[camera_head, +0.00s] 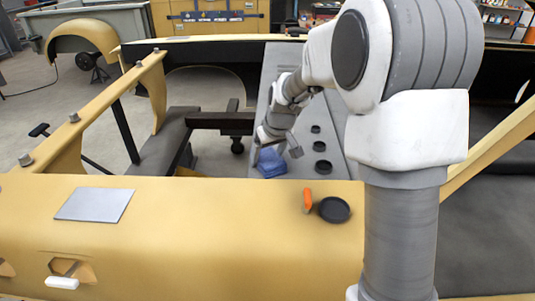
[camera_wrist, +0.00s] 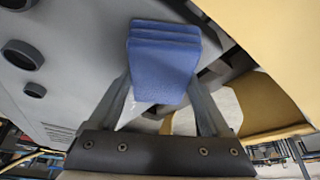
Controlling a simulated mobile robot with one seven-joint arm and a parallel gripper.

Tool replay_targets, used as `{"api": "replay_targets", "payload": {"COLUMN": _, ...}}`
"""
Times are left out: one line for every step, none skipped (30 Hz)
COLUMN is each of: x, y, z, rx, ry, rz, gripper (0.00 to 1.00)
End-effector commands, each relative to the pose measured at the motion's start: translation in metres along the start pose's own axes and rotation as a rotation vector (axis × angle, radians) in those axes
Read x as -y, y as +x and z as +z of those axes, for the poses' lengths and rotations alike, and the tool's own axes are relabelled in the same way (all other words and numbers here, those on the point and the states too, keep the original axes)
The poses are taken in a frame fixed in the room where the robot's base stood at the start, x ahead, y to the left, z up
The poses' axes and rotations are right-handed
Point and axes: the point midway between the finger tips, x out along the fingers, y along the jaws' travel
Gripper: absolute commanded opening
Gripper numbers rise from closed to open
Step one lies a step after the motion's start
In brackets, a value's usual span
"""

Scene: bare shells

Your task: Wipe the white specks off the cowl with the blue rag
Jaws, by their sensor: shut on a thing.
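The blue rag (camera_head: 271,163) is a folded pad in my gripper (camera_head: 277,153), low over the near end of a grey panel inside the yellow shell. In the wrist view the rag (camera_wrist: 163,62) sits between the two fingers of my gripper (camera_wrist: 163,88), its layered folds facing outward. I cannot tell whether the rag touches the panel. The yellow body panel (camera_head: 200,235) across the front carries a few items. I cannot tell for certain which surface is the cowl. No white specks can be made out in either view.
The grey panel (camera_head: 285,80) bears black round cups (camera_head: 320,146) right of the rag. On the front panel lie a grey plate (camera_head: 95,204), an orange-handled object (camera_head: 307,200), a black disc (camera_head: 334,209) and a white piece (camera_head: 61,283). A dark crossbar (camera_head: 220,121) stands left of the rag.

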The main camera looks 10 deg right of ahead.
Motion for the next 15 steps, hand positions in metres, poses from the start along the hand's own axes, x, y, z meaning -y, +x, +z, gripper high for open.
{"api": "replay_targets", "payload": {"x": 0.002, "y": 0.001, "z": 0.004, "rx": 0.005, "ry": 0.000, "rz": -0.002, "gripper": 0.20}}
{"api": "replay_targets", "payload": {"x": 0.002, "y": 0.001, "z": 0.004, "rx": 0.005, "ry": 0.000, "rz": -0.002, "gripper": 0.20}}
{"api": "replay_targets", "payload": {"x": 0.002, "y": 0.000, "z": 0.004, "rx": 0.005, "ry": 0.000, "rz": -0.002, "gripper": 0.20}}
{"api": "replay_targets", "payload": {"x": 0.002, "y": -0.001, "z": 0.004, "rx": 0.004, "ry": 0.000, "rz": -0.002, "gripper": 0.20}}
{"api": "replay_targets", "payload": {"x": 0.002, "y": -0.001, "z": 0.004, "rx": 0.004, "ry": 0.000, "rz": -0.002, "gripper": 0.20}}
{"api": "replay_targets", "payload": {"x": 0.002, "y": -0.002, "z": 0.003, "rx": 0.005, "ry": 0.000, "rz": -0.002, "gripper": 0.20}}
{"api": "replay_targets", "payload": {"x": 0.002, "y": -0.001, "z": 0.003, "rx": 0.005, "ry": 0.000, "rz": -0.002, "gripper": 0.20}}
{"api": "replay_targets", "payload": {"x": 0.001, "y": -0.001, "z": 0.002, "rx": 0.005, "ry": 0.000, "rz": -0.002, "gripper": 0.20}}
{"api": "replay_targets", "payload": {"x": 0.000, "y": 0.000, "z": -0.001, "rx": 0.005, "ry": 0.000, "rz": -0.002, "gripper": 0.20}}
{"api": "replay_targets", "payload": {"x": -0.001, "y": 0.001, "z": -0.003, "rx": 0.005, "ry": 0.000, "rz": -0.002, "gripper": 0.20}}
{"api": "replay_targets", "payload": {"x": -0.003, "y": 0.002, "z": -0.005, "rx": 0.005, "ry": 0.000, "rz": -0.002, "gripper": 0.20}}
{"api": "replay_targets", "payload": {"x": -0.004, "y": 0.003, "z": -0.008, "rx": 0.005, "ry": 0.000, "rz": -0.002, "gripper": 0.20}}
{"api": "replay_targets", "payload": {"x": -0.006, "y": 0.004, "z": -0.010, "rx": 0.004, "ry": 0.000, "rz": -0.002, "gripper": 0.20}}
{"api": "replay_targets", "payload": {"x": -0.007, "y": 0.005, "z": -0.012, "rx": 0.005, "ry": 0.000, "rz": -0.002, "gripper": 0.20}}
{"api": "replay_targets", "payload": {"x": -0.009, "y": 0.006, "z": -0.015, "rx": 0.004, "ry": 0.000, "rz": -0.002, "gripper": 0.20}}
